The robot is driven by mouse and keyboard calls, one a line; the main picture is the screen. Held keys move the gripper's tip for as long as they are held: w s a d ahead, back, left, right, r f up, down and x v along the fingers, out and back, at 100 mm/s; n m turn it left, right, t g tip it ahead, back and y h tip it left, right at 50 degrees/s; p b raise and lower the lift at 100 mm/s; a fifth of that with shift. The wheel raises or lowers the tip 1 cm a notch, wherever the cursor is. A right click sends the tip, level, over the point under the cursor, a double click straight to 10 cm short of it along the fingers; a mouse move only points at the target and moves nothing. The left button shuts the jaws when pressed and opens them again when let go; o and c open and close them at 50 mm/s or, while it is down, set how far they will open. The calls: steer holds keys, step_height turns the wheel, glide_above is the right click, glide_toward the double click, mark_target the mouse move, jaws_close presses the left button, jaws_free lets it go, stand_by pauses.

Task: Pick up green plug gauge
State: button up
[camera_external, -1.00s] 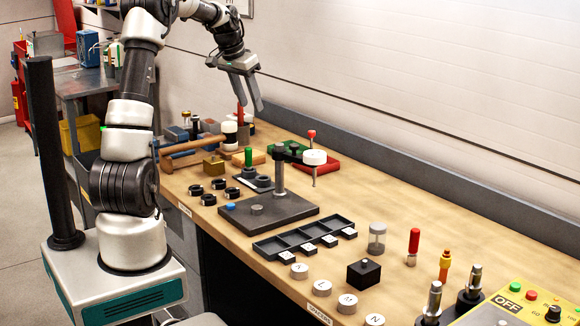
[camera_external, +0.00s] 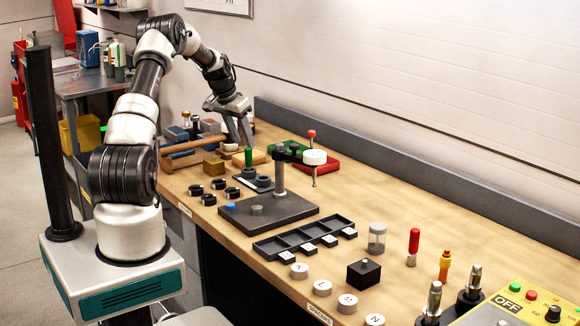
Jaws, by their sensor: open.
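The gauge is not held.
The indicator stand (camera_external: 299,207) with its post and white dial is close by on the right. The bench (camera_external: 395,205) is clear toward the back right.

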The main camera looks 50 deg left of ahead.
mark_target(247, 148)
steer(key=shift+p+x, duration=0.5)
steer(key=shift+x, duration=2.3)
steer(key=shift+w+d, duration=0.15)
steer(key=shift+c, duration=0.4)
steer(key=shift+r, duration=0.1)
jaws_close()
